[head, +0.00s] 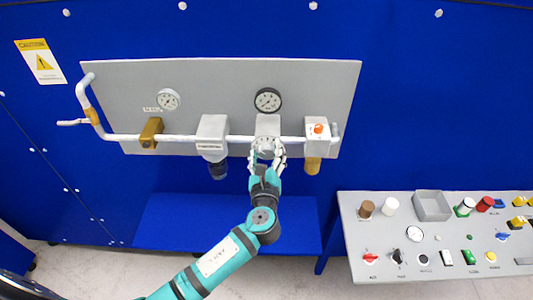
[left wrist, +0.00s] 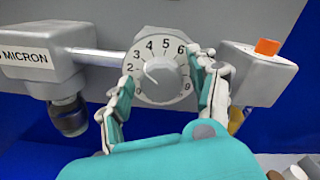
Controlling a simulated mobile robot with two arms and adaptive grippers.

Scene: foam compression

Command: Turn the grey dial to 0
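The grey dial (left wrist: 160,78) is a round pale disc with dark numbers, facing the left wrist camera. The digits 2 to 6 read along its left and upper edge, and its right and lower edges are partly covered. A short curved mark shows left of its centre. In the head view the dial (head: 266,146) sits on the front of a grey box on the pipe. My left gripper (left wrist: 160,85) has its fingers on both sides of the dial, over or close to its rim. I cannot tell whether they press on it. My right gripper is out of view.
A grey "MICRON" filter unit (head: 212,130) stands left of the dial, and a grey box with an orange button (head: 318,128) stands right. Two gauges (head: 168,99) (head: 267,100) are above the pipe. A control console (head: 440,277) is at the lower right.

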